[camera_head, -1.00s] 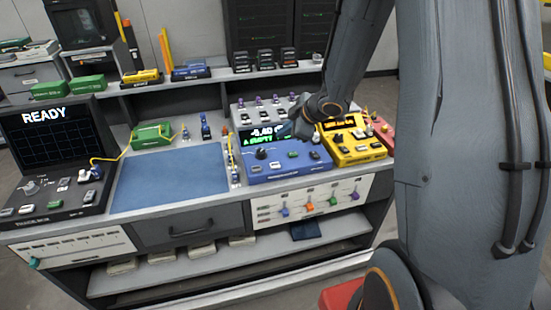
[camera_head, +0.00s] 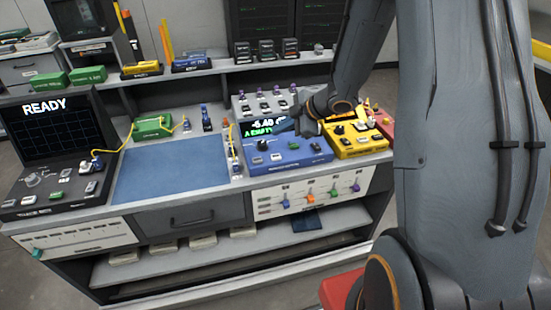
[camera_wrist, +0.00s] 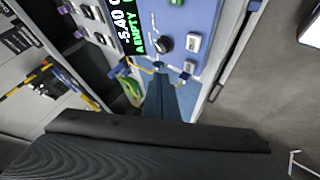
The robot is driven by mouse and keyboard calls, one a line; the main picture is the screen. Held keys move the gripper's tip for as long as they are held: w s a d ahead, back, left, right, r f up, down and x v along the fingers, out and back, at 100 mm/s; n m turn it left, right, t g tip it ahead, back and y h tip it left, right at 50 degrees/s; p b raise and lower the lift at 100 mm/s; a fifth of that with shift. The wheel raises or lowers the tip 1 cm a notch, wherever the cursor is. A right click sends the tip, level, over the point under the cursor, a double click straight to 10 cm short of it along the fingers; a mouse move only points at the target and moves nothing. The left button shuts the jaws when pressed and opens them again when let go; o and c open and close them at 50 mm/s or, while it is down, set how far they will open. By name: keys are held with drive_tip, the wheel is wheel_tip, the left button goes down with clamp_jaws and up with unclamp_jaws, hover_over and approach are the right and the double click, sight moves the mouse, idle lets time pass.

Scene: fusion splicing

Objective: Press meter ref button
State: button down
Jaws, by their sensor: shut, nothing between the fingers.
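The blue meter (camera_head: 287,160) sits on the bench, right of the blue mat. Its lit display (camera_head: 262,127) reads about -5.40, with green "EMPTY" text below. A dark knob (camera_head: 262,145) and several buttons, white (camera_head: 276,157) and green (camera_head: 294,155), are on its face; their labels are too small to read. My gripper (camera_head: 302,128) is over the meter's back right part and covers part of the display. In the wrist view, my shut, empty fingers (camera_wrist: 159,80) point at the meter (camera_wrist: 180,20), near its knob (camera_wrist: 163,44) and a white button (camera_wrist: 188,67). I cannot tell contact.
A yellow device (camera_head: 358,140) stands right of the meter, with a red one (camera_head: 383,118) beyond it. A grey unit with purple knobs (camera_head: 268,100) is behind. The blue mat (camera_head: 170,170) is clear. A black splicer (camera_head: 50,150) showing READY is at left.

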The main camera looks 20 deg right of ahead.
drive_tip(key=b, duration=0.4)
hover_over(279, 157)
wheel_tip(279, 157, down, 4)
drive_tip(key=shift+f, duration=0.15)
drive_tip(key=shift+f+b, duration=1.35)
drive_tip(key=shift+f, duration=0.25)
idle(0.4)
drive_tip(key=shift+f, duration=0.4)
drive_tip(key=shift+f+b, duration=0.3)
drive_tip(key=shift+f, duration=0.15)
idle(0.7)
drive_tip(key=shift+r, duration=0.1)
drive_tip(key=shift+r+p, duration=0.85)
drive_tip(key=shift+p, duration=0.2)
